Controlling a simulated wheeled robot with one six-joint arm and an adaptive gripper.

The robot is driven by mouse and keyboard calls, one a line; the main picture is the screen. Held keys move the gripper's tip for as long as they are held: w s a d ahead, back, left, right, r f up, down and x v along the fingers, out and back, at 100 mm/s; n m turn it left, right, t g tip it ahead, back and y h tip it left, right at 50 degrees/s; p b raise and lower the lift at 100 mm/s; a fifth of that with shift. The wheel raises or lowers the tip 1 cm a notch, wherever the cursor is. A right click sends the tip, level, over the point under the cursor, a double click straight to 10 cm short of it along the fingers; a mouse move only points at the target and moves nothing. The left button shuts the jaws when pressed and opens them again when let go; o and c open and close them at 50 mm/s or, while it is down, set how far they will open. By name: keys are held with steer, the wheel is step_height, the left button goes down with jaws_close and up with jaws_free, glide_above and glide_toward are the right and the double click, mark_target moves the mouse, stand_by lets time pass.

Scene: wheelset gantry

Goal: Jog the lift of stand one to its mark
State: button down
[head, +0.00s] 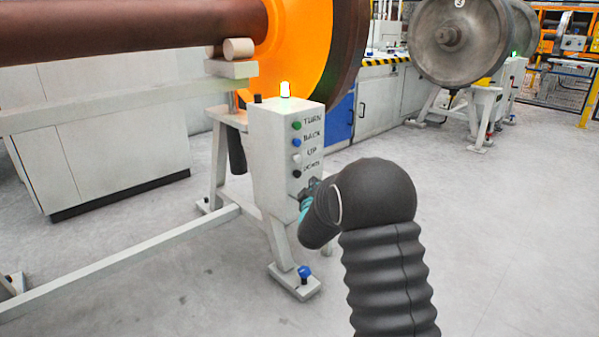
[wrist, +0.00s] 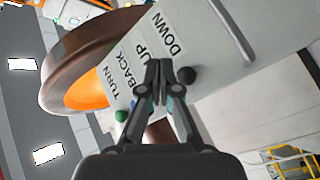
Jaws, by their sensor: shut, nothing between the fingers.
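Stand one's pale control box (head: 268,150) is on the near stand, with a lit lamp (head: 285,90) on top. Its buttons run down the face: green TURN (head: 297,125), blue BACK (head: 297,142), white UP (head: 297,158) and black DOWN (head: 297,174). Above it, the lift's roller head (head: 232,68) is under the axle (head: 130,28). My gripper (head: 307,192) is shut and empty, close to the box's lower face. In the wrist view its tips (wrist: 160,66) cover the UP button's place, left of the black button (wrist: 187,75). I cannot tell whether they touch. No lift mark is discernible.
An orange-faced wheel (head: 297,40) overhangs the box. The stand's foot (head: 294,284) and long floor rail (head: 130,262) are low at the left. A second wheelset (head: 450,40) stands at the back right. The floor at right is clear.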

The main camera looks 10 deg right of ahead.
mark_target(297, 174)
steer(key=shift+w+a, duration=0.4)
steer(key=shift+w, duration=0.05)
steer(key=shift+w+a, duration=0.6)
steer(key=shift+w, duration=0.3)
steer(key=shift+b, duration=0.3)
steer(key=shift+w+a, duration=0.25)
steer(key=shift+w, duration=0.05)
steer(key=shift+w+a, duration=0.3)
steer(key=shift+w, duration=0.05)
stand_by(1.2)
steer(key=shift+d+b, duration=0.1)
steer(key=shift+b, duration=0.2)
stand_by(1.4)
steer(key=shift+s+d+b, duration=0.45)
steer(key=shift+s, duration=0.3)
